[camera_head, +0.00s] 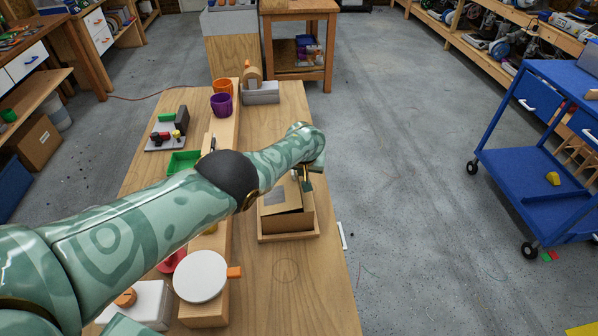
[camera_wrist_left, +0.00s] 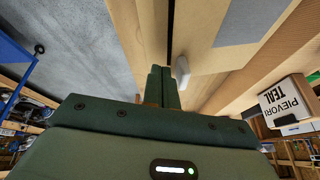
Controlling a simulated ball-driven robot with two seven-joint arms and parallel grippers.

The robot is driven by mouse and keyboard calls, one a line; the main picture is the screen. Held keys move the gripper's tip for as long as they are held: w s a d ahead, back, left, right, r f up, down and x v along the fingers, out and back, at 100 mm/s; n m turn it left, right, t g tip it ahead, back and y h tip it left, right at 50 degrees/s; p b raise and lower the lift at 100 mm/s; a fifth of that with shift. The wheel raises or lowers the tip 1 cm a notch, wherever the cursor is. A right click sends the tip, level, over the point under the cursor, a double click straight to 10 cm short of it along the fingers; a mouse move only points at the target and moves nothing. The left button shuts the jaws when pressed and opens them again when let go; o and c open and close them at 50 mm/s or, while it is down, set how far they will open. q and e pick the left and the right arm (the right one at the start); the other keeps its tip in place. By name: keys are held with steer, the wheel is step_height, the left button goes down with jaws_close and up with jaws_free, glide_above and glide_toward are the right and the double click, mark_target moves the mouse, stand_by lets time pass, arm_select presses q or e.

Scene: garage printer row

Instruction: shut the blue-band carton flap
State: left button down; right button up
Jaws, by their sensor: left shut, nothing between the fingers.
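The cardboard carton (camera_head: 294,221) stands in a shallow wooden tray (camera_head: 290,238) on the workbench. Its near flap (camera_head: 280,205) is tilted, with a grey patch on top; I cannot make out a blue band. My left gripper (camera_head: 307,185) is at the carton's far right edge, and my forearm hides the carton's far side. In the left wrist view my left gripper (camera_wrist_left: 161,85) is shut and empty, with its fingertips close to a cardboard panel (camera_wrist_left: 205,35) bearing a grey patch. I cannot tell whether they touch. My right gripper is out of view.
Orange and purple cups (camera_head: 221,104) and a green tray (camera_head: 184,162) are on the bench beyond my arm. A white round disc (camera_head: 200,276) is at the near left. A blue cart (camera_head: 540,160) stands right across open floor. The bench in front of the carton is mostly clear.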

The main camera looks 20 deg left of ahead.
arm_select(q)
steer(key=shift+d+f, duration=0.1)
steer(key=shift+f, duration=0.25)
steer(key=shift+b, duration=0.3)
